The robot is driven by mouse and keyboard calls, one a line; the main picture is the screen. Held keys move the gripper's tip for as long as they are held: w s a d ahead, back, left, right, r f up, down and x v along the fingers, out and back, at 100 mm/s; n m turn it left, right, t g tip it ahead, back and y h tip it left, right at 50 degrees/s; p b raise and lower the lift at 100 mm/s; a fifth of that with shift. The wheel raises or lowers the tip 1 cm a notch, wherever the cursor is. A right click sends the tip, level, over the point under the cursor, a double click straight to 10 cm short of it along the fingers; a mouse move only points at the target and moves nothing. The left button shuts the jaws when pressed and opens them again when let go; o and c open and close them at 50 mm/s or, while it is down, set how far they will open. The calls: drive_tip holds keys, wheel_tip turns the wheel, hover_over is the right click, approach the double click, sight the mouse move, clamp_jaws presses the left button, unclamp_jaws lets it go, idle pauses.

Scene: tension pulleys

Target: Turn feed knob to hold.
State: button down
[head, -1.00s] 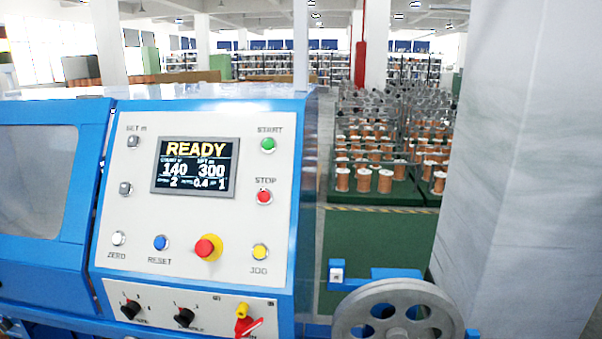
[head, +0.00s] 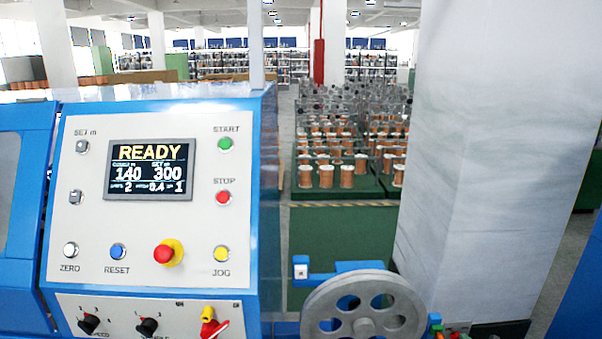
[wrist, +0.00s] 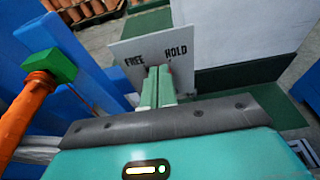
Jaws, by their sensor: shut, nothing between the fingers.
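A pale plate (wrist: 183,77) marked FREE on the left and HOLD on the right shows in the wrist view. My gripper (wrist: 159,70) is shut and empty, its two green fingers together in front of the plate, with their tips between the two words. The feed knob cannot be made out; the fingers cover the middle of the plate. Whether the tips touch anything is unclear. In the head view my gripper cannot be clearly made out.
An orange rod (wrist: 22,112) with a green block (wrist: 50,64) stands left of my gripper. In the head view, the blue machine's panel (head: 90,215) reads READY. A grey spoked wheel (head: 318,310) is right of it, near a pale pillar (head: 480,170). Copper spools (head: 326,176) stand behind.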

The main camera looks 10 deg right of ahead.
drive_tip(key=shift+d+f, duration=0.15)
drive_tip(key=shift+d, duration=0.3)
idle(0.5)
drive_tip(key=shift+s+d+r, duration=0.1)
drive_tip(key=shift+d+r, duration=0.05)
drive_tip(key=shift+r, duration=0.25)
drive_tip(key=shift+f+v, duration=0.25)
drive_tip(key=shift+v, duration=0.7)
drive_tip(key=shift+f+v, duration=0.2)
drive_tip(key=shift+v, duration=0.75)
drive_tip(key=shift+f+v, duration=0.25)
drive_tip(key=shift+v, duration=0.75)
drive_tip(key=shift+s, duration=0.15)
drive_tip(key=shift+w+a, duration=0.45)
drive_tip(key=shift+w, duration=0.6)
drive_tip(key=shift+w+a, duration=0.5)
drive_tip(key=shift+w, duration=0.6)
drive_tip(key=shift+w+a, duration=0.45)
drive_tip(key=shift+w, duration=0.6)
